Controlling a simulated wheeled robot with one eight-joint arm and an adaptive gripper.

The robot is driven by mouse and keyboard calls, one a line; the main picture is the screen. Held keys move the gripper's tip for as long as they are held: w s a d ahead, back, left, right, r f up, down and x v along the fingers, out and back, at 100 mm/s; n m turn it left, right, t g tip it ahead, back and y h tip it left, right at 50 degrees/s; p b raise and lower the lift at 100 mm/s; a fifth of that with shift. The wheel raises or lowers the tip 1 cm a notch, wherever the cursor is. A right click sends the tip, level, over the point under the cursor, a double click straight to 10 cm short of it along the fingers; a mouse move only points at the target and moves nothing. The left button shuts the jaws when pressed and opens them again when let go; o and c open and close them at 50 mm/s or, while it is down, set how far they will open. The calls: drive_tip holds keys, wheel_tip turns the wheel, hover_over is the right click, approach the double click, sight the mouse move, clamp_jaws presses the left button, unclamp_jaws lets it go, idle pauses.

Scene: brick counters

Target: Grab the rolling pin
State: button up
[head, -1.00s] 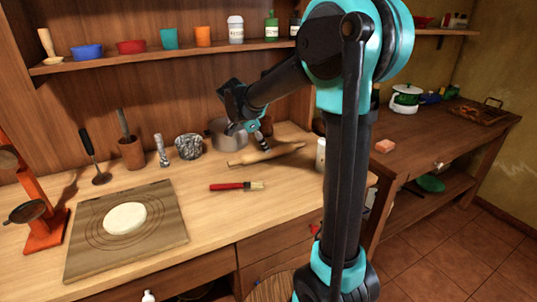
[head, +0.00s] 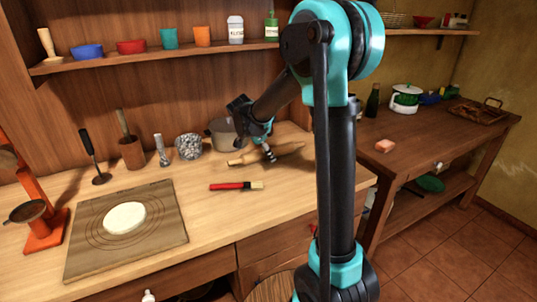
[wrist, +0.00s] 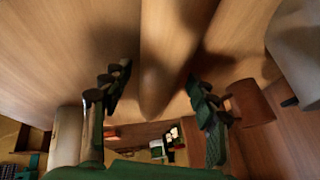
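The wooden rolling pin (head: 239,160) lies on the light wooden counter, in front of a metal pot; my gripper covers its middle in the head view. My gripper (head: 268,154) points down over it. In the wrist view, the rolling pin (wrist: 168,45) runs from the top edge to a rounded end between the two dark fingers of my gripper (wrist: 160,98). The fingers are spread, one on each side, with gaps to the wood. I cannot tell exactly how far the fingertips are above the counter.
The metal pot (head: 222,132) stands close behind the pin. A red-handled brush (head: 236,186) lies in front of it. A board with dough (head: 160,233) is at the left. A stone-like cup (head: 188,146) stands left of the pot. A shelf (head: 160,57) runs above the counter.

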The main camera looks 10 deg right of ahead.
clamp_jaws()
drive_tip(key=shift+r, duration=0.1)
